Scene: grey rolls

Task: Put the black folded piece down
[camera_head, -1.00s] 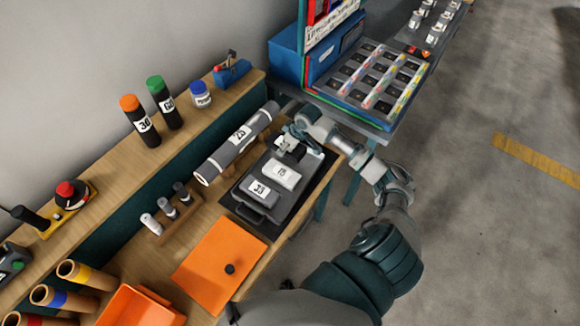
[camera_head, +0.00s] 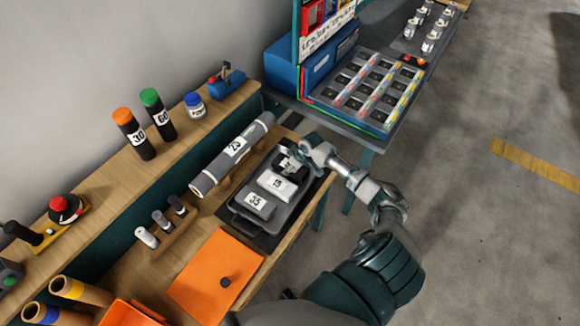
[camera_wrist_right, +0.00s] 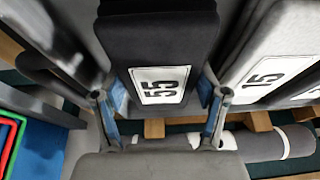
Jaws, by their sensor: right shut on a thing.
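The black folded piece, labelled 55, fills the middle of the right wrist view (camera_wrist_right: 158,45) and shows partly in the head view (camera_head: 287,162). My right gripper (camera_head: 300,158) is shut on it, with one finger on each side in the wrist view (camera_wrist_right: 160,112). The piece is at the far end of the dark tray (camera_head: 238,222); I cannot tell whether it touches the tray floor. A light grey folded piece labelled 15 (camera_head: 270,180) and a darker grey one labelled 35 (camera_head: 250,203) lie in the tray. My left gripper is not in view.
A grey roll labelled 25 (camera_head: 212,170) lies behind the tray. Small grey rolls (camera_head: 162,219) stand in a wooden holder to the left. An orange sheet (camera_head: 205,275) lies nearer. A blue bin (camera_head: 290,70) and compartment tray (camera_head: 345,115) stand beyond the table.

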